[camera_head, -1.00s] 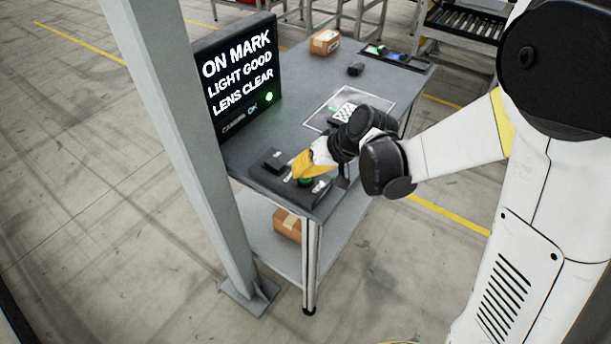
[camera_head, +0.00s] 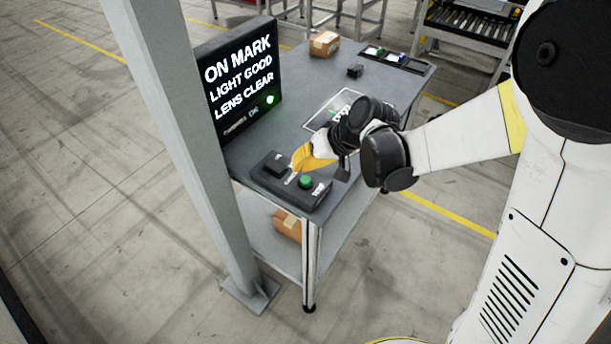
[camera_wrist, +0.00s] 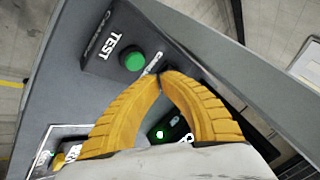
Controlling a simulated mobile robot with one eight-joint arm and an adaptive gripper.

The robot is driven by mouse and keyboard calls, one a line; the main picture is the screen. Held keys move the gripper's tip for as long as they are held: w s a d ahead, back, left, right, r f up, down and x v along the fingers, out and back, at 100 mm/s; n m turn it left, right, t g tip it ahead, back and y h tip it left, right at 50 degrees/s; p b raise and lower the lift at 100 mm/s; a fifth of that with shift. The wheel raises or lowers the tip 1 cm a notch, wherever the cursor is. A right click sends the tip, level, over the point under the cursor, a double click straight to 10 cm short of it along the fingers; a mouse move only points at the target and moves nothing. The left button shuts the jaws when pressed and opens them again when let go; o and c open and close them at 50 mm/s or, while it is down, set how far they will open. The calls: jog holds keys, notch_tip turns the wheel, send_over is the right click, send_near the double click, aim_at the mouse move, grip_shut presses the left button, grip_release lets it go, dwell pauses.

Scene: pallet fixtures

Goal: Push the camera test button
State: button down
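The green round test button (camera_head: 305,181) stands on a dark control box (camera_head: 318,196) at the table's near corner. In the wrist view the green button (camera_wrist: 133,61) sits beside the word TEST and looks raised. My gripper (camera_head: 296,166) has yellow fingers. In the wrist view its fingertips (camera_wrist: 160,76) meet with nothing visible between them, just beside the button. In the head view the fingers are above and slightly left of the button, which shows clear of them. I cannot tell their exact height. A black screen (camera_head: 240,80) reads ON MARK, LIGHT GOOD, LENS CLEAR, with a green light.
A grey post (camera_head: 185,130) stands close to the left of the table (camera_head: 290,105). A raised black block (camera_head: 276,164) is on the box's left end. A cardboard box (camera_head: 324,43) and a small black block (camera_head: 355,70) are farther back. A marked plate lies partly behind my wrist.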

aim_at(302, 179)
notch_tip(302, 179, up, 3)
jog(key=shift+r+p, duration=0.15)
jog(key=shift+p, duration=0.85)
jog(key=s+d+r+m+t+h+b, duration=0.1)
jog(key=s+d+r+h+b, duration=0.1)
jog(key=s+d, duration=0.6)
jog(key=s+d+r+m+t+h+b, duration=0.1)
jog(key=s+d+r+h, duration=0.3)
jog(key=s+d, duration=0.4)
jog(key=shift+s+d+r+m+t+b, duration=0.4)
jog(key=shift+s+t, duration=0.3)
jog(key=shift+s, duration=0.35)
jog(key=shift+a, duration=0.1)
